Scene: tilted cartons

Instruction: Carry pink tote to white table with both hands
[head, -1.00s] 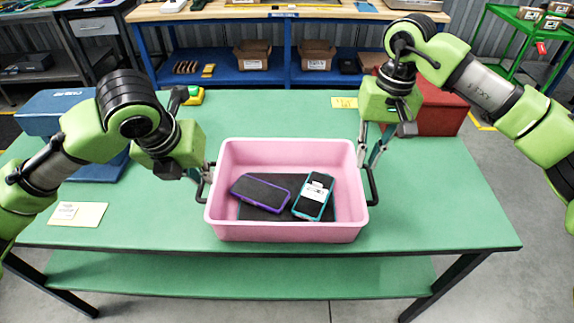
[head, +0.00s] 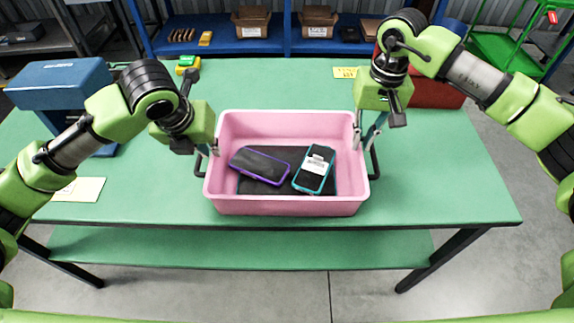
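The pink tote (head: 287,206) stands near the front edge of the green-topped table (head: 440,190). It holds a purple-edged phone (head: 261,166) and a teal-edged phone (head: 314,169) on a dark mat. I cannot see a grip on either handle. No white table shows.
A blue shelf with cardboard bins (head: 318,24) is behind. Grey floor (head: 215,290) is free in front.

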